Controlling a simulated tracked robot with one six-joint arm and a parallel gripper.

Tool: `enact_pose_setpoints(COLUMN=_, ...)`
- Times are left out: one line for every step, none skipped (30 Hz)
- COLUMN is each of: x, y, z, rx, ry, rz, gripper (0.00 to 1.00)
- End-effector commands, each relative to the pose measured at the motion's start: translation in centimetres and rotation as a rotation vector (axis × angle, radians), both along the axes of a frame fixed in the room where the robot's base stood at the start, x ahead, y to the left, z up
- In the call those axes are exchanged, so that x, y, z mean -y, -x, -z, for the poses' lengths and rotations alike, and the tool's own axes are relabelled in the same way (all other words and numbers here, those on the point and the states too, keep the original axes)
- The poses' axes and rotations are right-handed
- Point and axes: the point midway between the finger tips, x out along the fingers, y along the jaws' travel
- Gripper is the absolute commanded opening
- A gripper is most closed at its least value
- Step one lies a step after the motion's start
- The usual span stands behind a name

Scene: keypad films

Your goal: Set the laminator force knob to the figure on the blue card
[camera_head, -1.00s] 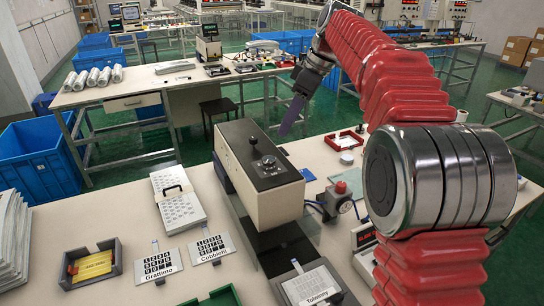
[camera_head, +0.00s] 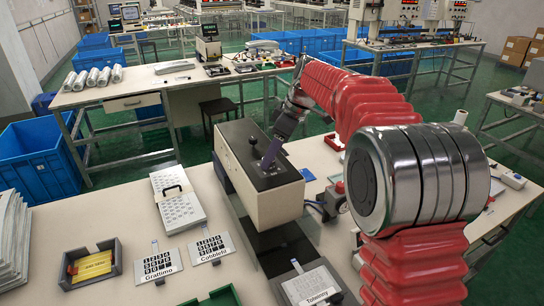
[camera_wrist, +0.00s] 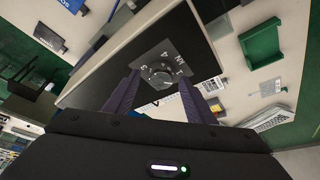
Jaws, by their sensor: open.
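The laminator (camera_head: 262,190) is a cream box with a dark top on the near table. Its force knob (camera_wrist: 160,74) is a round dark knob on a grey plate with figures around it, seen in the wrist view. I cannot tell which figure it points to. My gripper (camera_head: 268,162) reaches down to the laminator top from the right in the head view. In the wrist view its two dark fingers (camera_wrist: 159,80) are open, one on each side of the knob; contact is unclear. A blue card (camera_wrist: 72,4) is cut off at the wrist view's top edge; its figure is not readable.
A black ball-topped lever (camera_head: 252,142) stands on the laminator close to my gripper. Keypad films (camera_head: 160,264) and a grey tray with a yellow card (camera_head: 91,266) lie at front left.

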Motion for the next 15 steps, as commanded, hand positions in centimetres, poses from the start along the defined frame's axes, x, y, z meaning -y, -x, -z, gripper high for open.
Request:
enact_pose_setpoints(x=-0.21, y=-0.02, z=0.52, rx=-0.002, ry=0.0, rz=-0.001, gripper=0.5)
enact_pose_setpoints(x=-0.3, y=-0.05, z=0.73, rx=-0.002, ry=0.0, rz=-0.001, gripper=0.5)
enact_pose_setpoints(x=-0.39, y=-0.07, z=0.94, rx=-0.002, ry=0.0, rz=-0.001, gripper=0.5)
enact_pose_setpoints(x=-0.44, y=-0.11, z=1.06, rx=-0.002, ry=0.0, rz=-0.001, gripper=0.5)
enact_pose_setpoints(x=-0.48, y=-0.13, z=1.14, rx=-0.002, ry=0.0, rz=-0.001, gripper=0.5)
enact_pose_setpoints(x=-0.51, y=-0.16, z=1.21, rx=-0.001, ry=0.0, rz=0.0, gripper=0.5)
enact_pose_setpoints(x=-0.52, y=-0.16, z=1.24, rx=-0.001, ry=0.0, rz=-0.001, gripper=0.5)
enact_pose_setpoints(x=-0.53, y=-0.18, z=1.24, rx=0.0, ry=0.0, rz=-0.001, gripper=0.5)
enact_pose_setpoints(x=-0.53, y=-0.18, z=1.24, rx=0.0, ry=0.0, rz=-0.001, gripper=0.5)
enact_pose_setpoints(x=-0.53, y=-0.17, z=1.23, rx=0.0, ry=0.0, rz=-0.001, gripper=0.5)
enact_pose_setpoints(x=-0.53, y=-0.16, z=1.23, rx=0.0, ry=0.0, rz=-0.001, gripper=0.5)
enact_pose_setpoints(x=-0.53, y=-0.16, z=1.22, rx=-0.001, ry=0.0, rz=-0.001, gripper=0.5)
enact_pose_setpoints(x=-0.54, y=-0.17, z=1.22, rx=-0.001, ry=0.0, rz=-0.001, gripper=0.5)
enact_pose_setpoints(x=-0.54, y=-0.17, z=1.22, rx=-0.001, ry=0.0, rz=-0.001, gripper=0.49)
enact_pose_setpoints(x=-0.54, y=-0.16, z=1.22, rx=-0.001, ry=0.0, rz=-0.001, gripper=0.47)
